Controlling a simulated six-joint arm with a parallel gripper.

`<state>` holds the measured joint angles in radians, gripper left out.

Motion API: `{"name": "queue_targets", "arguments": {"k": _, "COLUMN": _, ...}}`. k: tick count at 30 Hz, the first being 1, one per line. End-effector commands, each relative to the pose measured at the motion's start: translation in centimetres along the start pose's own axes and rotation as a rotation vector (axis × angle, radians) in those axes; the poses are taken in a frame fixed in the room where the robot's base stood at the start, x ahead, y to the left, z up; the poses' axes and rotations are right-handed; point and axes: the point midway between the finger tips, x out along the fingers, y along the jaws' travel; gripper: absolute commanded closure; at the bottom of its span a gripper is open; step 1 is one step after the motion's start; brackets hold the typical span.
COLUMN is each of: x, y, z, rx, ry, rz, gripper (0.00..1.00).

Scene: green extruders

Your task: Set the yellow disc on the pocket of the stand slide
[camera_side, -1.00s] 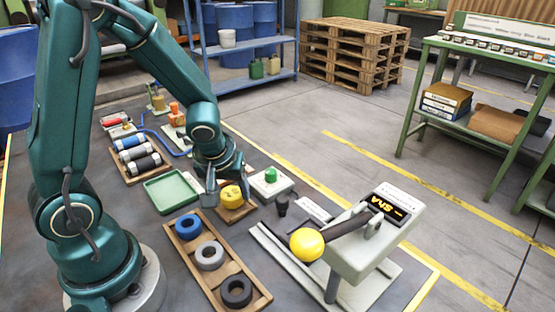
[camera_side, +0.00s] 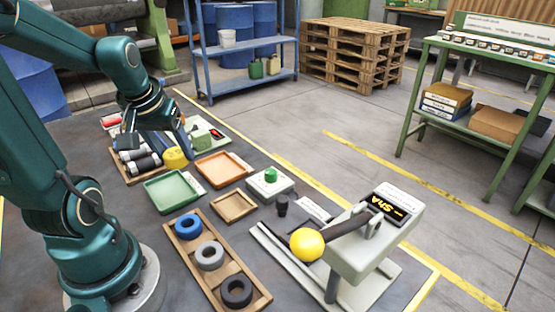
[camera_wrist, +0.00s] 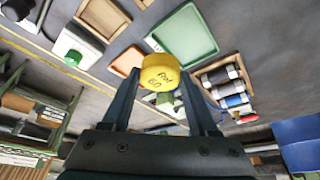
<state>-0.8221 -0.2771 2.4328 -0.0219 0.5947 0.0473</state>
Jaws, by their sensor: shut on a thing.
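The yellow disc (camera_side: 175,158) is gripped by my gripper (camera_side: 174,148) near the back left of the bench. A pale stand (camera_side: 375,238) with a lever, a yellow ball knob (camera_side: 307,244) and a lit display is at the front right, well apart from the disc. A pale rail (camera_side: 285,262) runs along its base. I cannot make out a pocket.
A green tray (camera_side: 171,192), orange tray (camera_side: 222,169) and small wooden tray (camera_side: 234,206) are empty. A white box with a green button (camera_side: 270,184) and a dark upright knob (camera_side: 283,204) stand near the stand. A wooden rack (camera_side: 257,299) holds blue, grey and black rings.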

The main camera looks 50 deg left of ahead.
Motion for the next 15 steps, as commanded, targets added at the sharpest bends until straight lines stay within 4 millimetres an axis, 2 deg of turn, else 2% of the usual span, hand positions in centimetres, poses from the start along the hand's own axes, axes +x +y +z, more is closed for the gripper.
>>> {"name": "queue_targets", "arguments": {"k": 6, "x": -0.5, "y": -0.9, "z": -0.3, "rx": 0.005, "ry": 0.003, "rz": 0.003, "gripper": 0.95}}
{"name": "queue_targets", "arguments": {"k": 10, "x": -0.9, "y": -1.0, "z": -1.4, "rx": 0.023, "ry": 0.003, "rz": 0.011, "gripper": 0.95}}
{"name": "queue_targets", "arguments": {"k": 12, "x": -0.9, "y": -0.3, "z": -2.3, "rx": 0.062, "ry": 0.001, "rz": 0.029, "gripper": 0.95}}
{"name": "queue_targets", "arguments": {"k": 15, "x": -0.9, "y": 2.0, "z": -3.4, "rx": 0.161, "ry": 0.001, "rz": 0.069, "gripper": 0.95}}
